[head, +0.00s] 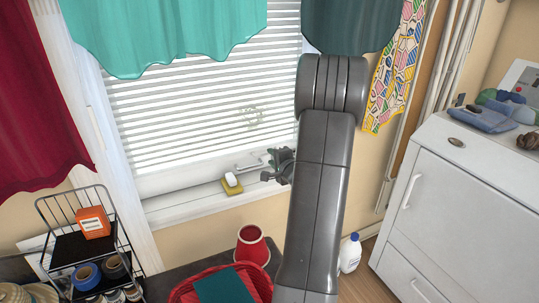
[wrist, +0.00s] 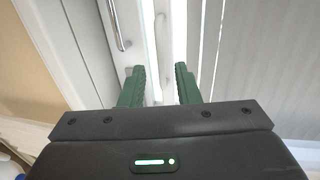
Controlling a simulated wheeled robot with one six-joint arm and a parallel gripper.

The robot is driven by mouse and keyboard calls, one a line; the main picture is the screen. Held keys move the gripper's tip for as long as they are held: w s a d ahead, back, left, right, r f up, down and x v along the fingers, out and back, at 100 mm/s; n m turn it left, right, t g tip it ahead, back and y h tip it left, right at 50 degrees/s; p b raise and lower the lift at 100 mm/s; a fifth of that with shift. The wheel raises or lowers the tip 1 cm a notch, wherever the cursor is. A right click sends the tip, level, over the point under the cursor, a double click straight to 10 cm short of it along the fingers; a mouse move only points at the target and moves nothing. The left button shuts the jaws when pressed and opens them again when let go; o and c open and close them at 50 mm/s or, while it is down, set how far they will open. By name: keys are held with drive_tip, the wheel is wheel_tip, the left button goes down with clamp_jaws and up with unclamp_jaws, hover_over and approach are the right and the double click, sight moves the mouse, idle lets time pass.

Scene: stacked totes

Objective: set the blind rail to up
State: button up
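The white slatted blind (head: 185,110) is lowered over the window in the head view, with its lower edge close above the bottom window frame. The bottom rail is hard to tell apart from the white frame there. My gripper (head: 270,167) is at the lower right of the window, partly hidden by my arm. In the wrist view my gripper (wrist: 160,88) has its two green fingers apart with nothing held. A pale bar (wrist: 164,45) lies ahead between the fingertips, beside the grey slats (wrist: 265,60); I cannot tell whether it is the rail or frame.
A metal window handle (wrist: 119,25) is left of the fingers in the wrist view. A yellow sponge with a white top (head: 231,184) sits on the sill (head: 185,208). A wire rack (head: 125,245), red cup (head: 252,246) and red basket (head: 180,292) stand below; a white cabinet (head: 455,195) is right.

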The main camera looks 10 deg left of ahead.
drive_tip(key=x, duration=0.3)
drive_tip(key=shift+w, duration=0.1)
clamp_jaws()
